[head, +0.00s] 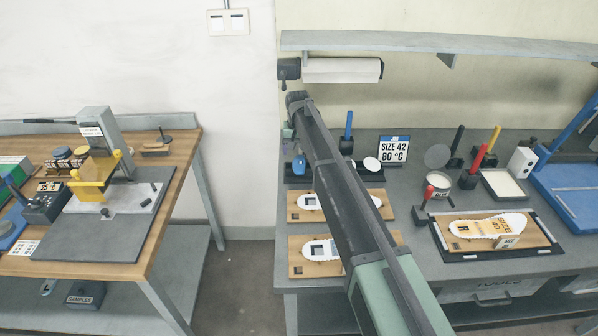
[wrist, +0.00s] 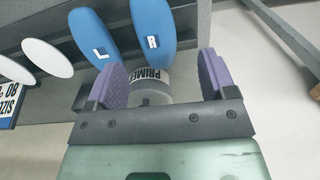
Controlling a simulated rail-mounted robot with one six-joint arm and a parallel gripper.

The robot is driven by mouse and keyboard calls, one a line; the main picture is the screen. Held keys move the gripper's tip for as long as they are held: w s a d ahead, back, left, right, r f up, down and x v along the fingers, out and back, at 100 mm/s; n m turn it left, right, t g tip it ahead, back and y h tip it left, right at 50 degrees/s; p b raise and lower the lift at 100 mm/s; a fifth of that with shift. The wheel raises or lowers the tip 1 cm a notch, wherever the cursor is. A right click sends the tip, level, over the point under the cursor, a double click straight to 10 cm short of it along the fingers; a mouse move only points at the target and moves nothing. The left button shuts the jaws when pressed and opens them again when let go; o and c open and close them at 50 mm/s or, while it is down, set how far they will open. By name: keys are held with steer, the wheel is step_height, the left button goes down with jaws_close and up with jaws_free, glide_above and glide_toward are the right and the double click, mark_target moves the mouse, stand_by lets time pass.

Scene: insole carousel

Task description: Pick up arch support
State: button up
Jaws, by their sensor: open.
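Two blue rounded pads stand in a dark rack in the wrist view, one marked L (wrist: 92,28) and one marked R (wrist: 152,18). They look like the arch supports; no label names them so. In the head view one blue pad (head: 299,166) shows beside my arm, and the other is hidden. My gripper (wrist: 161,76) is open, with purple fingers apart and clear of the pads. A pale container labelled "PRIME…" (wrist: 152,76) shows between the fingers in the picture; I cannot tell its distance. My arm hides part of the rack in the head view.
White ovals (wrist: 48,58) stand beside the blue pads. The size sign (head: 394,150) is right of the rack. White insoles lie on wooden boards (head: 295,270) in front, partly behind my arm. Tools and a tray (head: 503,186) fill the bench's right side. A wall shelf (head: 420,42) runs above.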

mark_target(299, 163)
step_height(299, 163, down, 5)
steer(key=b, duration=0.5)
steer(key=shift+s+d+f, duration=0.1)
steer(key=shift+d+f, duration=0.05)
steer(key=shift+f, duration=0.05)
steer(key=shift+r, duration=0.25)
steer(key=c, duration=1)
